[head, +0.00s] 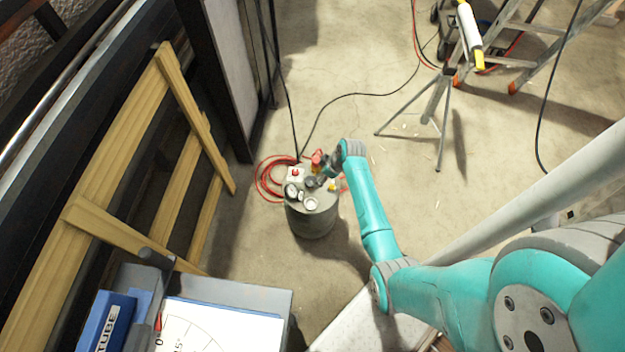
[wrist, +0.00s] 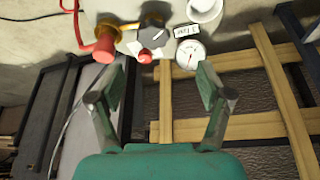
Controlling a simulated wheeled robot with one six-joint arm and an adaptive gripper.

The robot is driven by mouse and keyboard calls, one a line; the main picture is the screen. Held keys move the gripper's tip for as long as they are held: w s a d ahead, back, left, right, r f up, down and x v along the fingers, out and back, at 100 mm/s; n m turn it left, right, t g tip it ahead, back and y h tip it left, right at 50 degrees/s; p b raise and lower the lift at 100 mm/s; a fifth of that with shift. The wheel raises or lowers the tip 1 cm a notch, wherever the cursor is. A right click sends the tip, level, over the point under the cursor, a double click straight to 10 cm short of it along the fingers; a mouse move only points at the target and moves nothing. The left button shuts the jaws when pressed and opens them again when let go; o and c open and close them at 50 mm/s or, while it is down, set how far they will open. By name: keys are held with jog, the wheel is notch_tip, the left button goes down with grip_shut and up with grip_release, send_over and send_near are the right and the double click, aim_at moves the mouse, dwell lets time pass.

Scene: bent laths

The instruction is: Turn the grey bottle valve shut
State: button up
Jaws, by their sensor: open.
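A grey, drum-shaped bottle (head: 312,219) stands on the floor in the head view, with gauges and fittings on top. In the wrist view a grey knob (wrist: 153,39) with a white pointer line, which looks like the bottle valve, shows at the top centre. My gripper (wrist: 161,82) is open and empty, its two fingers spread below the knob in the picture. The knob lies beyond the fingertips, and I see no contact. In the head view my gripper (head: 322,175) is over the bottle's top and partly hides the fittings.
Close to the knob are a red button (wrist: 146,56), a red handle on a yellow fitting (wrist: 103,46) and a white dial gauge (wrist: 190,53). A red hose (head: 266,180) coils beside the bottle. Wooden laths (head: 120,130) stand at left; a tripod (head: 437,110) stands behind on open floor.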

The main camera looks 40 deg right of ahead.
aim_at(311, 181)
jog(key=shift+w+d+x, duration=0.1)
jog(key=shift+d+x, duration=0.05)
jog(key=shift+x, duration=1.55)
jog(key=shift+w+d+x, duration=0.1)
jog(key=shift+d+x, duration=0.05)
jog(key=shift+x, duration=1.55)
jog(key=shift+w+d+x, duration=0.15)
jog(key=shift+x, duration=1.6)
jog(key=shift+r, duration=0.1)
jog(key=c, duration=1.2)
jog(key=shift+o, duration=0.2)
